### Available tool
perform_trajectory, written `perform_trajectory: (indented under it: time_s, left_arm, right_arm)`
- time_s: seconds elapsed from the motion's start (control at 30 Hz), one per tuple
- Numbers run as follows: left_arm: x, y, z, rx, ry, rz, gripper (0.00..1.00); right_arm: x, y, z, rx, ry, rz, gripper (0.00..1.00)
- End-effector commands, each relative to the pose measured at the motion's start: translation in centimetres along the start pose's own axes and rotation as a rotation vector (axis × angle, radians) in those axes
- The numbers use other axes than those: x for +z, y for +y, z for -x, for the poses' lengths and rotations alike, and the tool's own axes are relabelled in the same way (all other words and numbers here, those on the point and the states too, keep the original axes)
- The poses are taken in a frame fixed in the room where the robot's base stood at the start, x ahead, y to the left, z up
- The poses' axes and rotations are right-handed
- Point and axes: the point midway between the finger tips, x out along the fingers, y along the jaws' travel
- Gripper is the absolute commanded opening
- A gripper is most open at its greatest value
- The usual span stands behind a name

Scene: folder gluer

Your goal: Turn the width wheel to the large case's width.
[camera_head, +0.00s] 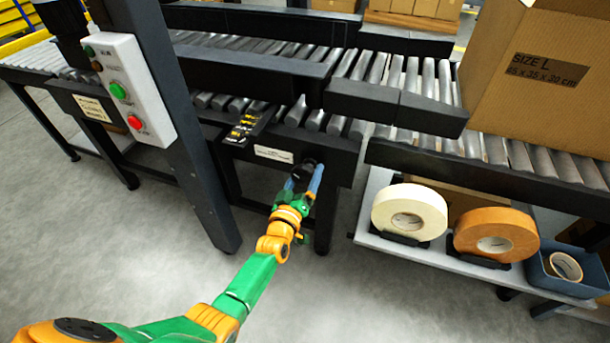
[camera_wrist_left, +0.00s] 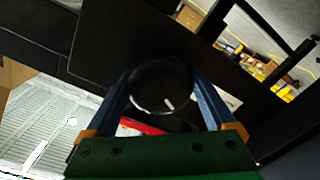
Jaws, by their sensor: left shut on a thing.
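The black round width wheel (camera_wrist_left: 162,84) shows in the left wrist view, with a small pale mark on its face. My left gripper (camera_head: 304,180) is shut on it at the front of the conveyor frame. In the left wrist view its blue fingers (camera_wrist_left: 165,98) lie on both sides of the wheel. In the head view the wheel (camera_head: 303,168) is partly hidden by the gripper. A dark scale strip with yellow marks (camera_head: 243,125) lies on the frame above. The large case (camera_head: 540,85), labelled SIZE L 65 x 35 x 30 cm, stands on the rollers at right. My right gripper is not in view.
A control box (camera_head: 130,88) with green and red buttons hangs on a dark post (camera_head: 185,120) at left. A shelf (camera_head: 450,262) at right holds a white tape roll (camera_head: 409,211), an orange roll (camera_head: 495,234) and a blue bin (camera_head: 562,275). The floor in front is clear.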

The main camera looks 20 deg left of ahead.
Motion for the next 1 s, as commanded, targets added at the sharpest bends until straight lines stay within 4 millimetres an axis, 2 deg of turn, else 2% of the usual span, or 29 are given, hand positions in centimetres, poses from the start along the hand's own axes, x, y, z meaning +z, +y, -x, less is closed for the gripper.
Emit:
perform_trajectory:
  time_s: [0.63,0.67,0.7,0.9,1.0]
  left_arm:
    - [0.0,0.0,0.0,0.000,0.002,-0.046,0.33]
    - [0.0,0.0,0.0,0.000,0.002,-0.045,0.94]
    - [0.0,0.0,0.0,0.000,0.002,-0.045,1.00]
    - [0.0,0.0,0.0,0.000,0.002,-0.045,1.00]
    - [-0.2,0.1,1.1,-0.002,0.000,-0.045,1.00]
  right_arm:
    - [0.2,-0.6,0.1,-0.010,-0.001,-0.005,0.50]
    - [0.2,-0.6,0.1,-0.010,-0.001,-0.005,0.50]
    - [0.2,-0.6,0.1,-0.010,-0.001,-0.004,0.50]
    - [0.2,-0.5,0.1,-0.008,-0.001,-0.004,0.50]
    - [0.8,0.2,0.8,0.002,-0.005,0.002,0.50]
